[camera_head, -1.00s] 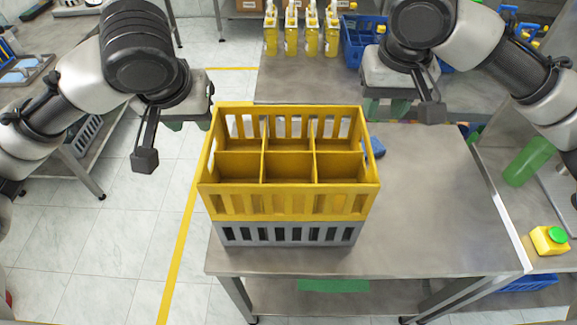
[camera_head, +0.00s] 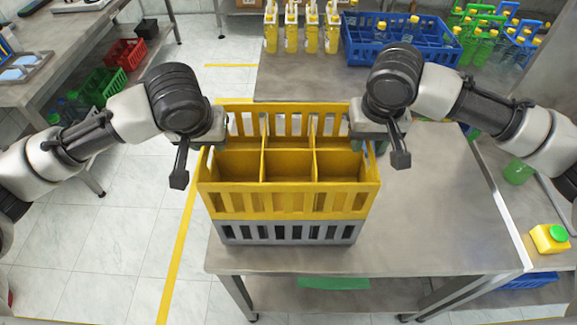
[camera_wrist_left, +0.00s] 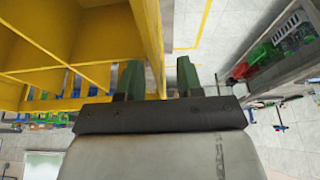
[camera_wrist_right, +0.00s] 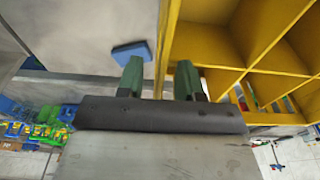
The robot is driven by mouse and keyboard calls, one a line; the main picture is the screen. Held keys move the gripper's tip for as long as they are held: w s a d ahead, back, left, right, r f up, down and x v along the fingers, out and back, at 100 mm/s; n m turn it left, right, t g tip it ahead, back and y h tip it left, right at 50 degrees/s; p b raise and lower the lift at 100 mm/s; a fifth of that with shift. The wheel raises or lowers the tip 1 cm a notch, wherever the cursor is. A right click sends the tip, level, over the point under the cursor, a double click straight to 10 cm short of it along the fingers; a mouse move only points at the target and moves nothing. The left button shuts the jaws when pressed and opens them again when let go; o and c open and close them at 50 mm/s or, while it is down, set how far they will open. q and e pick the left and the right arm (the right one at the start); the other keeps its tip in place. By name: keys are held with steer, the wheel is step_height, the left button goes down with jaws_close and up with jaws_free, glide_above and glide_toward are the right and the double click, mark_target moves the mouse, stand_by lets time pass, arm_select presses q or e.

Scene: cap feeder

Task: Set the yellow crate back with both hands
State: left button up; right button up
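The yellow crate (camera_head: 290,203), with several empty compartments, sits upright on a grey crate (camera_head: 290,234) on the metal table. My left gripper (camera_head: 208,141) is at its left side and my right gripper (camera_head: 371,139) at its right side. In the left wrist view, the left fingers (camera_wrist_left: 159,78) are apart, with the yellow side wall (camera_wrist_left: 148,35) running between them. In the right wrist view, the right fingers (camera_wrist_right: 160,80) are apart, with the opposite wall (camera_wrist_right: 166,45) between them. Neither gripper is closed on the crate. The fingers are mostly hidden in the head view.
The metal table (camera_head: 440,225) is clear to the right. A small blue block (camera_wrist_right: 131,51) lies beside the crate. Yellow bottles (camera_head: 300,35) and a blue crate (camera_head: 440,52) stand behind. A yellow box with a green button (camera_head: 549,238) is at far right.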

arm_select(q)
jaws_close()
arm_select(e)
jaws_close()
arm_select(q)
steer(key=shift+r, duration=0.1)
arm_select(e)
steer(key=shift+r, duration=0.1)
stand_by(1.0)
